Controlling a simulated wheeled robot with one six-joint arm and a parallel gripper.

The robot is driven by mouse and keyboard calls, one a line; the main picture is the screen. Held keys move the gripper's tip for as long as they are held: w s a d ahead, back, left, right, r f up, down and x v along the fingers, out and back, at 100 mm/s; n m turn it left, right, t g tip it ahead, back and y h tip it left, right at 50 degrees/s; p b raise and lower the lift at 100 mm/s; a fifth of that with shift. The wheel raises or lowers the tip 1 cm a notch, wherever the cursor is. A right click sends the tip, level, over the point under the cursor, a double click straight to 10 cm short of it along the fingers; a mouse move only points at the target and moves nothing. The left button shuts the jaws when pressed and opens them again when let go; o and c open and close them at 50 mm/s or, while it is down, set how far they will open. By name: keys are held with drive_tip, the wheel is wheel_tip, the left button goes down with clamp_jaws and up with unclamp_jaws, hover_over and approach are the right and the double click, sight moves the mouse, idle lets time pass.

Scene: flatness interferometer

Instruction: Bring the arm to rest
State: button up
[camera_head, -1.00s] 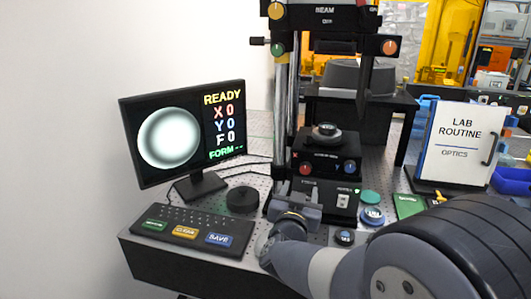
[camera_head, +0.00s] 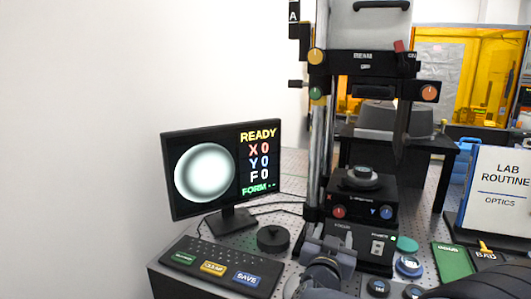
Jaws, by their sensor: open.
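My gripper (camera_head: 329,246) is low in the head view, in front of the black interferometer's base (camera_head: 362,244). Its grey jaws are open and I see nothing between them. Part of my arm runs along the bottom edge to the right. The interferometer stands upright with its two columns, and a small round part (camera_head: 362,176) sits on its stage. I cannot tell whether the jaws touch the base. The monitor (camera_head: 221,170) reads READY, with X, Y and F at 0 and a round grey form.
A keypad (camera_head: 222,267) with green, yellow and blue keys lies left of my gripper, with a black puck (camera_head: 273,238) between them. Right are round pieces (camera_head: 408,266), a green tray (camera_head: 455,262) and the LAB ROUTINE sign (camera_head: 502,190). The wall side is clear.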

sight(339, 212)
drive_tip(key=p+x, duration=0.1)
drive_tip(key=x, duration=0.9)
drive_tip(key=shift+w+d, duration=0.1)
drive_tip(key=shift+w, duration=0.1)
drive_tip(key=shift+w+f, duration=0.15)
drive_tip(key=shift+m, duration=0.3)
